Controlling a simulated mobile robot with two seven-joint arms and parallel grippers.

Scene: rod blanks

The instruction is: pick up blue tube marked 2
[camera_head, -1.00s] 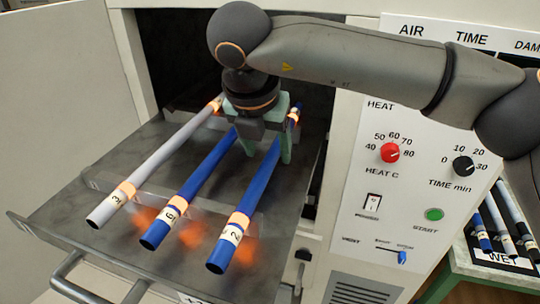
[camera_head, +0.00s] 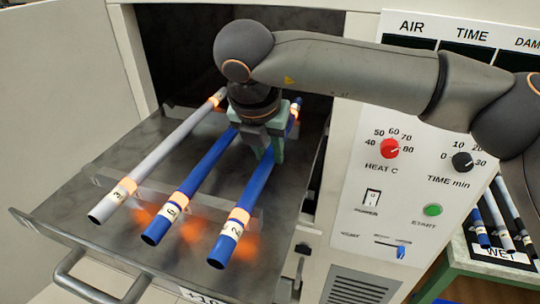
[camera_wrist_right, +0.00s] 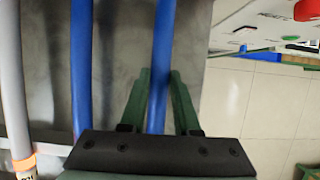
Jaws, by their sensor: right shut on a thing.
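The blue tube marked 2 (camera_head: 229,235) lies slanting on the metal tray (camera_head: 85,215), with a white label and a glowing orange band near its front end. My right gripper (camera_head: 271,157) is shut on this tube toward its far half. In the right wrist view its green fingers (camera_wrist_right: 160,75) stand on both sides of the blue tube (camera_wrist_right: 163,35). The tube's far part is partly hidden by the gripper. I cannot see clear space under the tube. My left gripper is not in view.
A blue tube marked 6 (camera_head: 180,200) and a grey tube marked 3 (camera_head: 150,165) lie to the left on the tray. The oven panel (camera_head: 370,215) stands close on the right. A rack marked WET (camera_head: 500,252) with several tubes is at far right.

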